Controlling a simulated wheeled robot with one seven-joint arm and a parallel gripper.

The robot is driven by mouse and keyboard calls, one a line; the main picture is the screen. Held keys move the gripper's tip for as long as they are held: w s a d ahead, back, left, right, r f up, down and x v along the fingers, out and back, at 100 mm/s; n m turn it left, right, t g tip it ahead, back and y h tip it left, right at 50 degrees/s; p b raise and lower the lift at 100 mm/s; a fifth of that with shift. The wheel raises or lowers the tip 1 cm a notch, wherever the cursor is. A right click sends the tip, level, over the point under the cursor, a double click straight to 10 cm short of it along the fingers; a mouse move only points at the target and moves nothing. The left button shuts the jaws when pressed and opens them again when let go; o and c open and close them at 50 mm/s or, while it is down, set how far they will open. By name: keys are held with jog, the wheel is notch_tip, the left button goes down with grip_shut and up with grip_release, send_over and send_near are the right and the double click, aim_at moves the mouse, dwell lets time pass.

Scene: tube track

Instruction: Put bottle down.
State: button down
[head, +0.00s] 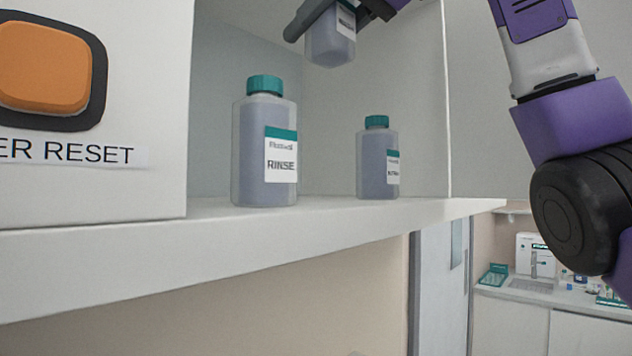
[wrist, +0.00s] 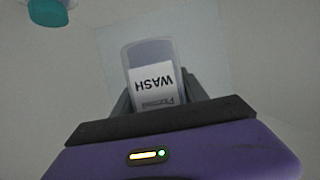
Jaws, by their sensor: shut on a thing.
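My gripper (head: 345,15) is at the top of the head view, shut on a bottle (head: 331,42) with grey-violet liquid and a white label. In the wrist view the held bottle (wrist: 147,62) shows between the fingers, and its label reads WASH upside down. The bottle is in the air above the white shelf (head: 330,208), clear of its surface. Its top is out of the head view.
A RINSE bottle (head: 265,145) with a teal cap stands on the shelf at left. A smaller teal-capped bottle (head: 377,160) stands right of it, below the held bottle. A panel with an orange button (head: 45,68) is at left. Shelf space between the standing bottles is clear.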

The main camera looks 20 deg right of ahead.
notch_tip(320, 180, down, 19)
jog(key=shift+r+p, duration=0.1)
jog(key=shift+p, duration=0.65)
jog(key=c, duration=0.6)
grip_release()
jog(key=shift+s, duration=0.15)
jog(key=b+v, duration=0.4)
jog(key=v, duration=0.8)
jog(key=shift+r, duration=0.1)
